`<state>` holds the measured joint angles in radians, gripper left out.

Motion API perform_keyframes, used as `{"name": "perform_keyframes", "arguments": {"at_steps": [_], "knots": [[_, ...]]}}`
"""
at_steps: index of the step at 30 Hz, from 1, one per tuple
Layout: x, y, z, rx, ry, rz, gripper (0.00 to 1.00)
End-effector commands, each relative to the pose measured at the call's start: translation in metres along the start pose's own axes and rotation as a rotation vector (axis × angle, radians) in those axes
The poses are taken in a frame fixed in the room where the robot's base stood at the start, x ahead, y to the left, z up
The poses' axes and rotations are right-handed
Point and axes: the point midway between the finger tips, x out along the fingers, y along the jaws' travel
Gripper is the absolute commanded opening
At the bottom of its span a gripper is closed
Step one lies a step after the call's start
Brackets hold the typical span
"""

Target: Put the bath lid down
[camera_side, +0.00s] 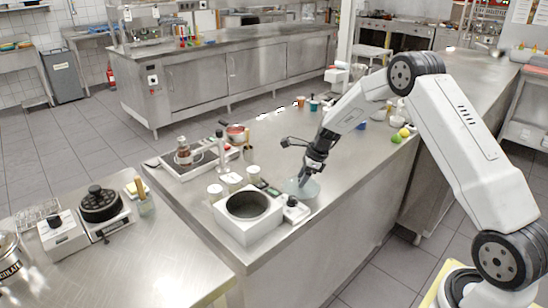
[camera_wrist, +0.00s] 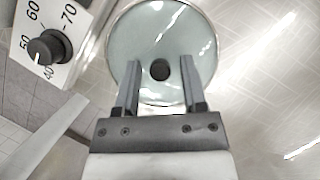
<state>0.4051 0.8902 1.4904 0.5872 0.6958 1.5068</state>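The bath lid (camera_side: 309,190) is a round clear glass disc with a small black knob. It appears to lie on the steel counter, just right of the white bath (camera_side: 232,228), whose round dark well is uncovered. In the wrist view the lid (camera_wrist: 160,35) fills the top middle, with its knob (camera_wrist: 160,69) centred. My gripper (camera_side: 303,181) is low over the lid, pointing down. In the wrist view my gripper (camera_wrist: 160,66) is open, one finger on each side of the knob with clear gaps. Whether the fingertips touch the glass is hard to tell.
The bath's dial (camera_wrist: 46,47) is close to the lid's left. A tray (camera_side: 175,172) with a bottle stands behind the bath. Small jars (camera_side: 215,192) stand along the bath's back side. The counter's front edge is near the lid. Bare counter (camera_side: 262,150) lies behind.

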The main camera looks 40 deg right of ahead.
Motion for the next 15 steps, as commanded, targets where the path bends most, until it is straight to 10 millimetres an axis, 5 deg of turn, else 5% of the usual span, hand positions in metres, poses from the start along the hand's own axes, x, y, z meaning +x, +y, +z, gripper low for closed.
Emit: {"name": "perform_keyframes", "arguments": {"at_steps": [15], "knots": [[-0.0050,0.0001,0.0012,0.001,0.000,0.000,0.63]]}}
